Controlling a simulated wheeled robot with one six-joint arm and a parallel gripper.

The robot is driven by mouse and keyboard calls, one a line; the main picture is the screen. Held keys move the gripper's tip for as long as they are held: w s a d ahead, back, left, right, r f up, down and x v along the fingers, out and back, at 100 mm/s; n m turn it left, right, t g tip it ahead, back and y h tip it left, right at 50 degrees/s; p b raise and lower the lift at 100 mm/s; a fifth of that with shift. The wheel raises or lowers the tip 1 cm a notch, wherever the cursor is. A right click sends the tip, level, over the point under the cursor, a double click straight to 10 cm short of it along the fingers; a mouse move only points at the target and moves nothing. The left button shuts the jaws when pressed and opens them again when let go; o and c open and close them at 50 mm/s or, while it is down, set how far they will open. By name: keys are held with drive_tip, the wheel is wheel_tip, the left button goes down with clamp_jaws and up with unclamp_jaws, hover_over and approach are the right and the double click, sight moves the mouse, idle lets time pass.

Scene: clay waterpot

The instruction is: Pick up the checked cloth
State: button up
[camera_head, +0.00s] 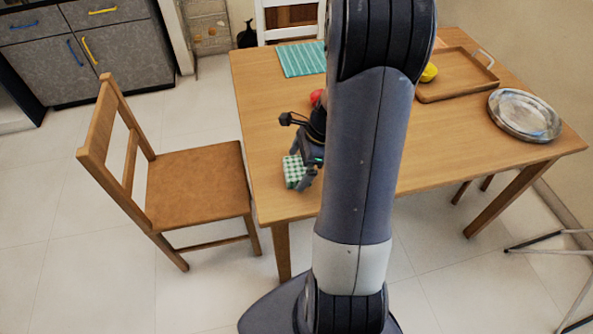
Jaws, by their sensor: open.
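The checked cloth (293,171), green and white, lies on the wooden table near its left front edge. It looks like a small, folded block. My gripper (305,180) is open at the right side of the cloth, with its fingers pointing down close to it. I cannot tell whether the fingers touch the cloth or reach around it. My arm hides the middle of the table and part of the gripper.
A teal striped mat (302,59) lies at the back left of the table (269,120). A red object (316,97) shows behind my gripper. A wooden tray (455,82) with a yellow object (429,73) and a metal plate (524,113) are right. A chair (196,184) stands left.

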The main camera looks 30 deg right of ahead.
sight(299, 167)
drive_tip(key=shift+f, duration=0.1)
drive_tip(key=shift+c, duration=0.2)
drive_tip(key=c, duration=0.9)
drive_tip(key=shift+o, duration=0.2)
wheel_tip(299, 167, up, 10)
drive_tip(key=p, duration=0.1)
drive_tip(key=o, duration=0.3)
drive_tip(key=shift+c, duration=1.1)
